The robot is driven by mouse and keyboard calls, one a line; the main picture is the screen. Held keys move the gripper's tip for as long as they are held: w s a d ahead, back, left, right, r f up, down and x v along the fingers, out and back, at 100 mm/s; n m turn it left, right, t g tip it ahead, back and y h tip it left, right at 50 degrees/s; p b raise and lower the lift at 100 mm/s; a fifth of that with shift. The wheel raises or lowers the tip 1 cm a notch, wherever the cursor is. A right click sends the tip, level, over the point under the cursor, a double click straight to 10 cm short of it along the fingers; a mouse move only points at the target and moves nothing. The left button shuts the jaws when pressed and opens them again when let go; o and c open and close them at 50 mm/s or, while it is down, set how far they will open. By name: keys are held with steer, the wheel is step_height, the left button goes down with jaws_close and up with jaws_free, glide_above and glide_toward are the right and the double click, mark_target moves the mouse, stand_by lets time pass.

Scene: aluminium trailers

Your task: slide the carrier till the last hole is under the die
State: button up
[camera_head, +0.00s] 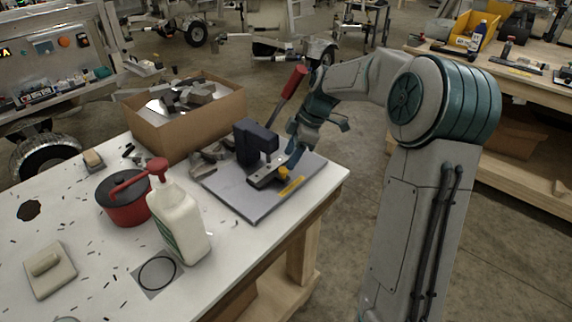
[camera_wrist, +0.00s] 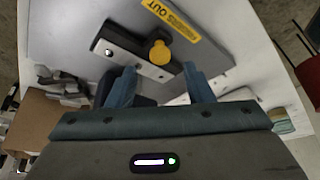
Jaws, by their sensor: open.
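The dark blue punch press (camera_head: 250,145) with a red-handled lever (camera_head: 293,82) stands on a grey base plate (camera_head: 240,200). The carrier is a light metal strip with holes, along a dark block at the press foot; it shows in the wrist view (camera_wrist: 128,60). A yellow knob (camera_head: 283,173) is at its side and also shows in the wrist view (camera_wrist: 160,52). My gripper (camera_head: 291,158) is open just above and beside the knob. In the wrist view my two blue fingers (camera_wrist: 160,80) are apart, with the knob beyond their tips. The die and the hole under it are hidden.
A red pot (camera_head: 124,203) and a white pump bottle (camera_head: 180,222) stand on the table left of the press. A cardboard box (camera_head: 185,130) of metal parts is behind. A yellow label (camera_head: 291,187) lies on the base plate. The table's right edge is close to the plate.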

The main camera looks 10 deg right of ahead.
mark_target(284, 169)
steer(key=shift+x, duration=2.05)
jaws_close()
steer(key=w+d, duration=0.1)
steer(key=d, duration=0.1)
steer(key=w+d, duration=0.1)
steer(key=d, duration=0.1)
steer(key=shift+w+r+p, duration=0.1)
steer(key=shift+w+p, duration=0.2)
steer(key=shift+p, duration=0.1)
steer(key=shift+w, duration=0.2)
steer(key=shift+s+a, duration=0.1)
steer(key=shift+a, duration=0.05)
jaws_free()
steer(key=shift+d, duration=0.2)
